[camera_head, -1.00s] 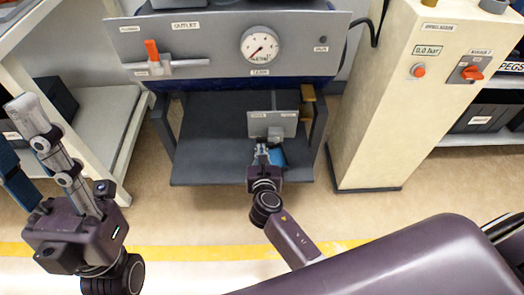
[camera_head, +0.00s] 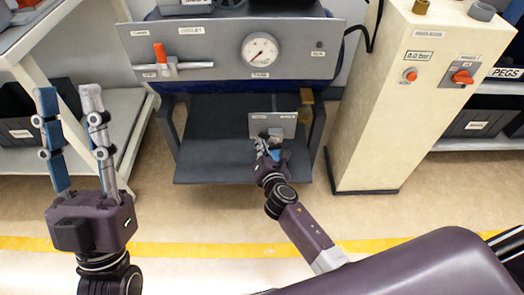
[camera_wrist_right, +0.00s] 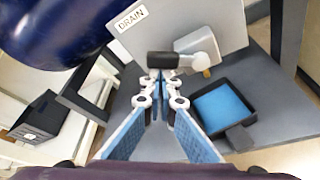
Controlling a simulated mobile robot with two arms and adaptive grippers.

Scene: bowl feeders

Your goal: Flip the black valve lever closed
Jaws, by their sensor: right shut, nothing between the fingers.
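The black valve lever (camera_wrist_right: 162,60) shows in the right wrist view, pointing left from a grey valve body (camera_wrist_right: 198,47). The valve is on a grey plate (camera_wrist_right: 218,18) labelled DRAIN; the plate also shows in the head view (camera_head: 285,123). In the head view my gripper largely hides the lever. My right gripper (camera_head: 263,147) is shut and empty in front of the plate. In the wrist view its fingertips (camera_wrist_right: 160,78) are just below the lever; I cannot tell if they touch. My left gripper (camera_head: 66,92) is open and empty, far left, fingers pointing up.
A dark tray with a blue inside (camera_wrist_right: 222,102) lies beside the valve. A dark platform (camera_head: 215,165) extends under the plate. Above is a panel with a gauge (camera_head: 260,50) and an orange-handled valve (camera_head: 160,53). A cream cabinet (camera_head: 385,120) stands right. Shelves stand at left.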

